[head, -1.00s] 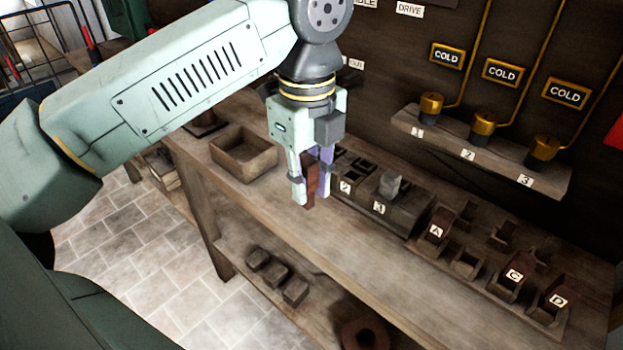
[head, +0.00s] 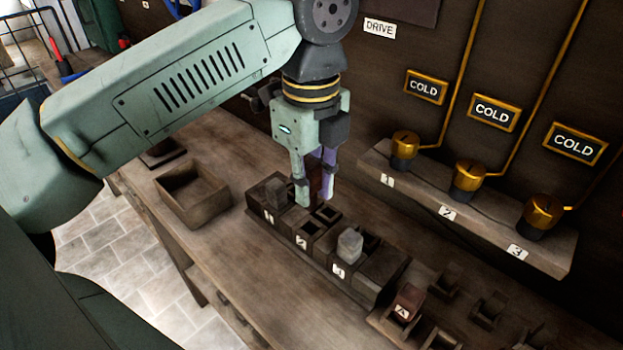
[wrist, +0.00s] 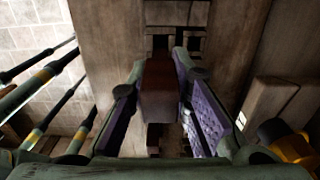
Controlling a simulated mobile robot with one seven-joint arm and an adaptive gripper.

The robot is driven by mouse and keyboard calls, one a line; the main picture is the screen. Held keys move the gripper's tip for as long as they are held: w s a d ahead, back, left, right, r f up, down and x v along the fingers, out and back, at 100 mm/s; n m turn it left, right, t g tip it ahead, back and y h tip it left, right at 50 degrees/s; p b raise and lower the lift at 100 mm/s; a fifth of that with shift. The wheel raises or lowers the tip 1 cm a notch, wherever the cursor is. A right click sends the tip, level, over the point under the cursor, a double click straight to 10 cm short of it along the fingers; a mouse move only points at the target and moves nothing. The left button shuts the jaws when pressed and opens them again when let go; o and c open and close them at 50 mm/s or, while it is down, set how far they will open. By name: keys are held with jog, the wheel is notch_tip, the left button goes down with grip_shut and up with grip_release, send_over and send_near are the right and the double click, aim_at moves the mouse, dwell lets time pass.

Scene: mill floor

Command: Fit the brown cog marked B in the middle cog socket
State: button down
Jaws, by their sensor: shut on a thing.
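My gripper (head: 315,197) is shut on a brown block-shaped cog (head: 315,182), which hangs upright between the fingers. The cog also shows between the purple pads in the wrist view (wrist: 160,92); no letter can be read on it. My gripper is above the dark socket block (head: 318,256) on the bench, near the middle socket (head: 311,227) behind label 2. Grey cogs stand at the label 1 end (head: 276,191) and label 3 end (head: 349,244). The fingers partly hide the openings, and I cannot tell the cog's exact height over them.
An empty wooden tray (head: 193,196) lies at the left of the bench. A cog rack with brown cog A (head: 407,302) is at the lower right. A shelf with brass valves (head: 469,176) and COLD signs runs along the wall. The front bench top is clear.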

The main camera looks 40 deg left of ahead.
aim_at(312, 208)
jog(key=shift+w+f+b, duration=0.1)
jog(key=shift+f+b, duration=1.2)
jog(key=shift+f, duration=1.3)
jog(key=shift+f+b, duration=1.1)
jog(key=shift+f, duration=0.05)
jog(key=c, duration=1.4)
grip_release()
jog(key=shift+r, duration=0.15)
